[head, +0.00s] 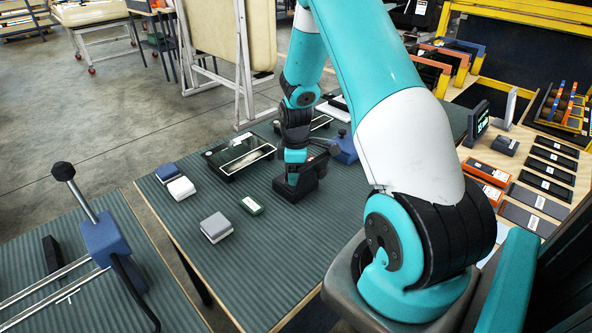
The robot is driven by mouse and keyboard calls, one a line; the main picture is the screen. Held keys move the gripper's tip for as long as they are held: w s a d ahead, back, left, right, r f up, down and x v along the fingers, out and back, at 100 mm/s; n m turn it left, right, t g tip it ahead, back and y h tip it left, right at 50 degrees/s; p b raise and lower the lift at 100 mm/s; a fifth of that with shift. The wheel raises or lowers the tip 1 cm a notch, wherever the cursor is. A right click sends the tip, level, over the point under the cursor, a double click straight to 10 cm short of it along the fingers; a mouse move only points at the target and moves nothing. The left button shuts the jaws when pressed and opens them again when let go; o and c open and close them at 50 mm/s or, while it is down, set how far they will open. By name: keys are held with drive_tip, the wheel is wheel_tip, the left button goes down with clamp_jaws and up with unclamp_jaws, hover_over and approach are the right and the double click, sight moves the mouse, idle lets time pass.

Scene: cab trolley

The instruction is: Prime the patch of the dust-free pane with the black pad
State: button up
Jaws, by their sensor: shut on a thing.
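My gripper (294,188) points down low over the ribbed green mat, right of the front pane. It is shut on a dark block that I take for the black pad; its outline blends with the black jaws. One dark-framed pane (224,169) lies on the mat to the left of my gripper, with a pale-outlined patch (247,160) on its glass. A second dark-framed pane (318,123) lies behind my gripper, partly hidden by my arm. I cannot tell from this view which pane is free of dust.
A blue pad (168,172), a white pad (181,188), a grey-and-white block (215,227) and a green-and-white box (251,206) lie on the mat. A blue clamp-like piece (344,148) stands behind my gripper. The front of the mat (265,265) is clear.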

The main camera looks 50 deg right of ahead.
drive_tip(key=shift+r+p, duration=2.8)
drive_tip(key=shift+r, duration=0.65)
drive_tip(key=shift+r, duration=0.15)
wheel_tip(320, 180, up, 8)
drive_tip(key=p, duration=0.4)
drive_tip(key=a+f+m+b, duration=0.1)
drive_tip(key=a+f+m, duration=0.1)
drive_tip(key=a+f, duration=0.2)
drive_tip(key=a+f+m+b, duration=0.1)
drive_tip(key=a+f+m, duration=0.2)
drive_tip(key=a, duration=0.5)
drive_tip(key=s+a+f+m+b, duration=0.1)
drive_tip(key=a+f+m+b, duration=0.1)
drive_tip(key=a+f, duration=0.4)
drive_tip(key=shift+m, duration=0.5)
drive_tip(key=shift+s+a+f, duration=0.2)
drive_tip(key=shift+a+f, duration=0.05)
drive_tip(key=shift+a, duration=0.2)
